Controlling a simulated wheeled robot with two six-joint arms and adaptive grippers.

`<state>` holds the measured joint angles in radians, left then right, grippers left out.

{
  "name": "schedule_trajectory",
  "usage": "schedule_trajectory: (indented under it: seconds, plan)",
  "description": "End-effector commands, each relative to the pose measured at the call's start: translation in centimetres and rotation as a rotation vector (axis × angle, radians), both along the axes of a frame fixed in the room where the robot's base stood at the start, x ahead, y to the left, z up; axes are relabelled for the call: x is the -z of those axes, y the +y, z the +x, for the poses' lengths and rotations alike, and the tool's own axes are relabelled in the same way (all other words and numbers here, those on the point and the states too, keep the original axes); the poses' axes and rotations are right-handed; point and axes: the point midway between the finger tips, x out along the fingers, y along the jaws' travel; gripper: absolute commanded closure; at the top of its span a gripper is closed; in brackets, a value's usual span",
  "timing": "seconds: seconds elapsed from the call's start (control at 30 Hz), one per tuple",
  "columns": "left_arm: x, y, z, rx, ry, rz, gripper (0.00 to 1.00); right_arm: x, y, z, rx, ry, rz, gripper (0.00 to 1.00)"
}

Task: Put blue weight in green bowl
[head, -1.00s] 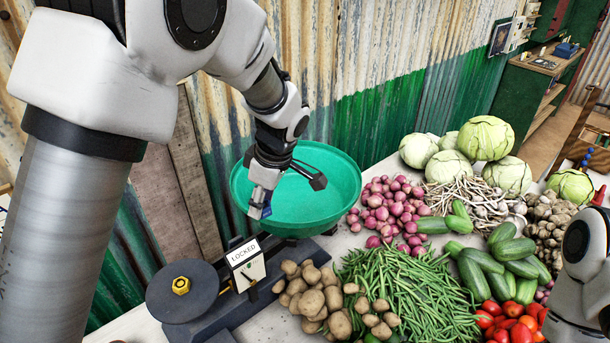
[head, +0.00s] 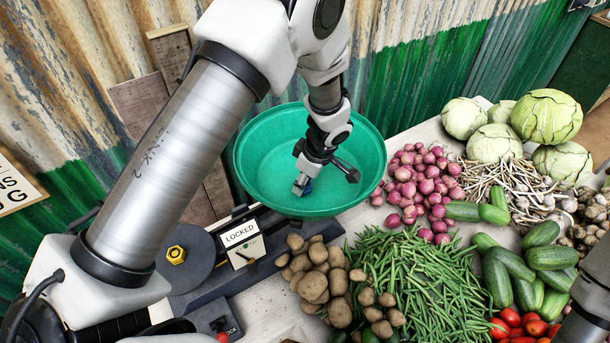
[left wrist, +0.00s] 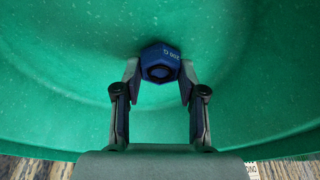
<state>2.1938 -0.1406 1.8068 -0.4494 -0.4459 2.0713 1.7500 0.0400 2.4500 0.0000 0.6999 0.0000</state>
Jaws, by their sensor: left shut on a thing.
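The green bowl (head: 262,135) sits on the balance at the back of the table, near the corrugated wall. My left gripper (head: 305,187) reaches down inside the bowl from above. It is shut on the blue weight (left wrist: 160,62), a dark blue hexagonal piece held between the fingertips in the left wrist view. In the head view only a small blue patch of the weight shows beside the fingers. The bowl's inner wall (left wrist: 60,60) fills the background of the left wrist view. I cannot tell whether the weight touches the bowl floor. My right gripper is not in view.
The balance's dark round plate (head: 195,262) holds a yellow hexagonal weight (head: 176,254). Potatoes (head: 318,275), green beans (head: 410,280), red onions (head: 425,185) and cabbages (head: 545,117) crowd the table to the right.

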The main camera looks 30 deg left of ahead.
Motion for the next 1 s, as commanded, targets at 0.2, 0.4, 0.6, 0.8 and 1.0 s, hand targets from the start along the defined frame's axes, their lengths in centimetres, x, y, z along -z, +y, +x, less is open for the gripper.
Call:
schedule_trajectory:
  seconds: [0.2,0.4,0.6,0.8,1.0]
  plan:
    - [0.7,0.0,0.0,0.0,-0.002,-0.001,1.0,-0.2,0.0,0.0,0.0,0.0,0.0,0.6]
    - [1.1,0.0,0.0,0.0,-0.002,0.0,1.0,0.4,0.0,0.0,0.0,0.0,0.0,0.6]
    - [0.9,0.0,0.0,-0.001,-0.001,0.0,0.34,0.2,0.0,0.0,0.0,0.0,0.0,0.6]
    - [0.8,0.0,0.0,-0.001,-0.001,0.0,0.34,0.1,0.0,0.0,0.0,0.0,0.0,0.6]
    - [-1.0,-0.5,0.1,0.0,-0.006,0.001,0.34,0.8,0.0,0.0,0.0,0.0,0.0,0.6]
